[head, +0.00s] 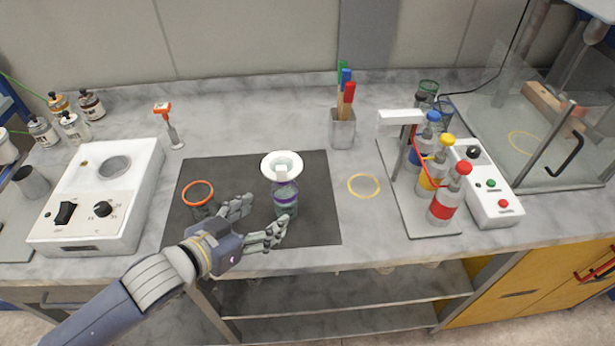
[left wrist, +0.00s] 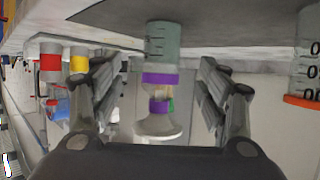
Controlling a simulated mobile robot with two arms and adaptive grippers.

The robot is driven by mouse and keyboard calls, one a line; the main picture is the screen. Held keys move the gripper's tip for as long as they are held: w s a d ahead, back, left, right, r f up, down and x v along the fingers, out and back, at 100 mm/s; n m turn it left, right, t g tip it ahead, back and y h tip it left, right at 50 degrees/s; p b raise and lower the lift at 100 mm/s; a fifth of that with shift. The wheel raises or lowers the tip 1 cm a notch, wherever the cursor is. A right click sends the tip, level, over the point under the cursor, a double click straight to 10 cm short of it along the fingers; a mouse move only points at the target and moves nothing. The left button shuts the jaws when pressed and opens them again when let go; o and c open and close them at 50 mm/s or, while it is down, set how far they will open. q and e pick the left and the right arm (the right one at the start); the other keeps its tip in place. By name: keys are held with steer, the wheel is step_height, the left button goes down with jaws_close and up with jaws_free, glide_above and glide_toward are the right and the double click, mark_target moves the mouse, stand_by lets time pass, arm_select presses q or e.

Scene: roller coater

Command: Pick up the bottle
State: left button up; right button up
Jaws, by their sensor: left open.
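A clear, green-tinted bottle (head: 286,208) with a purple band stands upright on the dark mat (head: 240,167). A white funnel-shaped piece (head: 281,163) sits on top of it. My left gripper (head: 267,211) is open and empty, low at the bottle's front left, its fingers pointing toward it. In the left wrist view, which is upside down, the bottle (left wrist: 161,45) appears between the two fingers, apparently beyond their tips. I cannot tell whether a finger touches it. My right gripper is not in view.
An orange-rimmed beaker (head: 198,198) stands left of the bottle, close to my left gripper. Bottles with red (head: 447,197), yellow and blue caps stand on a rack at right. A white heater box (head: 98,198) is at left. The counter around the yellow ring (head: 364,186) is clear.

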mark_target(278, 205)
arm_select(q)
steer(key=shift+w+d, duration=0.25)
steer(key=shift+w, duration=0.05)
steer(key=shift+w+d+f+p, duration=0.2)
steer(key=shift+w+f+p, duration=0.05)
steer(key=shift+w+p, duration=0.15)
steer(key=shift+x, duration=1)
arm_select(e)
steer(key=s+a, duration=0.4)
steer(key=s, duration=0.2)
arm_select(q)
steer(key=shift+p+x, duration=0.4)
steer(key=shift+x, duration=0.5)
steer(key=x, duration=0.3)
steer(key=shift+w+p, duration=0.1)
steer(key=shift+p, duration=0.2)
steer(key=shift+w+d, duration=0.15)
steer(key=shift+f, duration=0.15)
steer(key=shift+c, duration=1.1)
steer(key=c, duration=0.9)
steer(key=shift+o, duration=0.2)
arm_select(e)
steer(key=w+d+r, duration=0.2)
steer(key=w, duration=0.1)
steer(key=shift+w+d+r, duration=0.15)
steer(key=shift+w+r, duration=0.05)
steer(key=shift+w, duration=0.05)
